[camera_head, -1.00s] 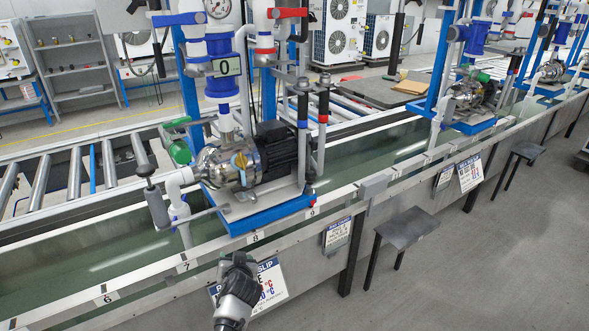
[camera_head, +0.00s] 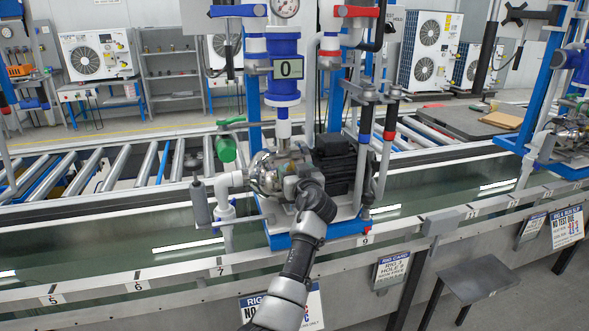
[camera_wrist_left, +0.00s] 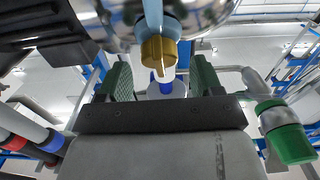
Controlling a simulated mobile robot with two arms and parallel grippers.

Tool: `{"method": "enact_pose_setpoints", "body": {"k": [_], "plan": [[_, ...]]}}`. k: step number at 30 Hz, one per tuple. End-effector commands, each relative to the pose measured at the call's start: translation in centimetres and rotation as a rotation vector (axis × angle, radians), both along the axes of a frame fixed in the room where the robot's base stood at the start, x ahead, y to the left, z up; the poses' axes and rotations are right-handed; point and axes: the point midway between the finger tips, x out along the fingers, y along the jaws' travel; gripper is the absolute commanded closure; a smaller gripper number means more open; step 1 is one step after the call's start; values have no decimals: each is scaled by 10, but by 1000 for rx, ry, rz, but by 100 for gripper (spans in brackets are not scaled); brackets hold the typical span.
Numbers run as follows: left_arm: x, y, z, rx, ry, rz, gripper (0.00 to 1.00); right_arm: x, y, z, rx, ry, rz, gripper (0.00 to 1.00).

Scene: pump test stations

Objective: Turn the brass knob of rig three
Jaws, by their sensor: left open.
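A brass knob (camera_wrist_left: 160,52) with a slot in its face sits under the polished steel pump housing (camera_wrist_left: 205,18) in the left wrist view. My left gripper (camera_wrist_left: 160,78) is open, with green ridged fingers on either side below the knob; no contact shows. In the head view my left gripper (camera_head: 306,188) is in front of the pump (camera_head: 265,172) and hides the knob. The rig has a blue cylinder (camera_head: 283,65) with a display reading 0 and a round gauge (camera_head: 286,7). My right gripper is not in view.
A green-handled valve (camera_head: 226,148) stands left of the pump and a black motor (camera_head: 336,160) right of it. Upright pipes (camera_head: 388,140) rise beyond the motor. A water trough (camera_head: 130,235) with a numbered rail (camera_head: 160,273) runs below. Another rig (camera_head: 565,140) is at right.

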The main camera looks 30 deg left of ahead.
Motion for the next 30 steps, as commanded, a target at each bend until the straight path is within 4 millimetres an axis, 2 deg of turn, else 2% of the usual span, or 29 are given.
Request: {"method": "enact_pose_setpoints", "body": {"k": [6, 14, 23, 24, 30], "plan": [[10, 12, 0, 0, 1, 0, 34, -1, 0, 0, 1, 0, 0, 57], [10, 12, -1, -1, 1, 0, 34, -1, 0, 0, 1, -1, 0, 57], [10, 12, -1, 0, 1, -1, 80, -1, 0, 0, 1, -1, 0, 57], [10, 12, -1, 0, 1, -1, 83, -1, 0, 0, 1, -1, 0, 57], [10, 12, 0, 10, 13, -9, 83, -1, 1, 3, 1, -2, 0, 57]]}}
